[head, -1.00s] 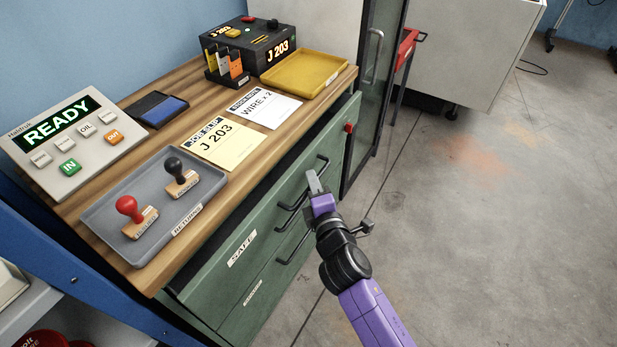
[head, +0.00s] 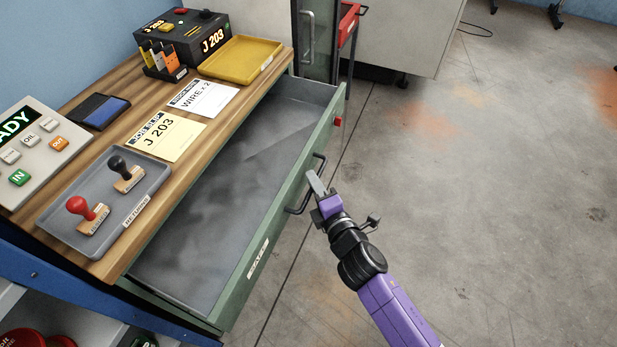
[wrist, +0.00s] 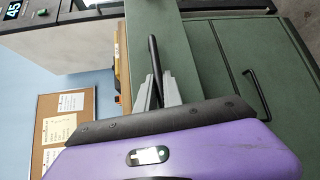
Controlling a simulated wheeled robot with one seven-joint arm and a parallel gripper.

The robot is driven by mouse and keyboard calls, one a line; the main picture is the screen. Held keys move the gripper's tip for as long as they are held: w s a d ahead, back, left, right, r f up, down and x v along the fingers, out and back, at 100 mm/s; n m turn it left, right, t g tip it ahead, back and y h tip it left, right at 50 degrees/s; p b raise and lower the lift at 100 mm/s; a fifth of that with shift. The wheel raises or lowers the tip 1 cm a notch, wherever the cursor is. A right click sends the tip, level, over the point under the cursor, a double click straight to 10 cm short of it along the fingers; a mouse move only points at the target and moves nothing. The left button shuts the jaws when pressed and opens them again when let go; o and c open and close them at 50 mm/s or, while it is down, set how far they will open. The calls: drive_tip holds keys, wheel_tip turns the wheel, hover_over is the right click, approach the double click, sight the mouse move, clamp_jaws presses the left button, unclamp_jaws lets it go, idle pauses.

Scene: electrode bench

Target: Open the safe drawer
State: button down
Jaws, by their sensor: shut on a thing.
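The safe drawer (head: 258,268) is a wide green drawer under the wooden bench top, labelled SAFE on its front. It stands well out from the bench, and its grey inside (head: 225,195) shows no objects. My gripper (head: 313,183) is at the drawer's front, shut on the dark bar handle (head: 296,208). In the wrist view the handle (wrist: 155,60) runs between the two grey fingers (wrist: 157,92), in front of the green drawer face. Part of the handle is hidden by the fingers.
On the bench top are a grey returns tray (head: 60,215) with two stamps, paper slips, a yellow tray (head: 240,60) and a black J 203 box (head: 180,35). A red knob (head: 337,121) sits at the drawer front's far end. The floor to the right is clear.

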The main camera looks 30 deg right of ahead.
drive_tip(key=shift+f, duration=0.1)
drive_tip(key=c, duration=1.5)
unclamp_jaws()
drive_tip(key=shift+s, duration=0.1)
drive_tip(key=b+v, duration=0.1)
drive_tip(key=v, duration=0.6)
drive_tip(key=shift+s, duration=0.35)
drive_tip(key=s+a+r+m+g+y, duration=0.1)
drive_tip(key=s+a+m+y, duration=0.25)
drive_tip(key=s+m, duration=0.9)
drive_tip(key=s+r+m, duration=0.2)
drive_tip(key=s+r, duration=0.2)
drive_tip(key=s, duration=0.4)
drive_tip(key=s+a+r+m, duration=0.1)
drive_tip(key=s+r+m, duration=0.2)
drive_tip(key=s+r, duration=0.2)
drive_tip(key=s, duration=0.2)
drive_tip(key=shift+s+a+h, duration=0.25)
drive_tip(key=shift+s+h, duration=0.1)
drive_tip(key=shift+s, duration=0.05)
